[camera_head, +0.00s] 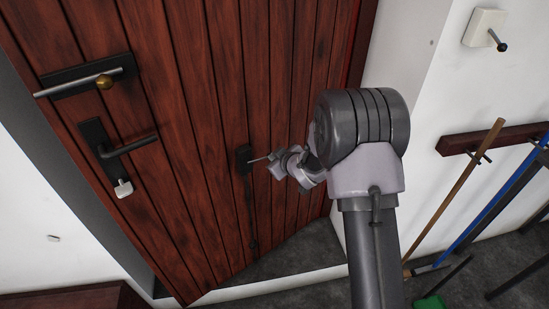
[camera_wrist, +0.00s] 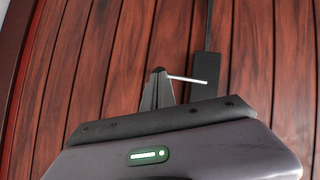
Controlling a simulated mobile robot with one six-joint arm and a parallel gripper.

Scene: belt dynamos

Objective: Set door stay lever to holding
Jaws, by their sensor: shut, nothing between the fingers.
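The door stay lever (camera_head: 258,159) is a thin pale metal rod on a small black plate (camera_head: 244,158), low on the red-brown plank door (camera_head: 185,110). In the wrist view the lever (camera_wrist: 187,79) points left and roughly level from its black plate (camera_wrist: 205,76). My gripper (camera_head: 272,161) is at the lever's free end. In the wrist view my gripper (camera_wrist: 159,72) is shut and empty, its tips overlapping the rod's left end. I cannot tell whether they touch it. A dark rod (camera_wrist: 209,25) runs along the door from the plate.
A white switch box (camera_head: 484,27) and a rack (camera_head: 490,138) with long-handled tools are on the right wall. Grey floor shows below.

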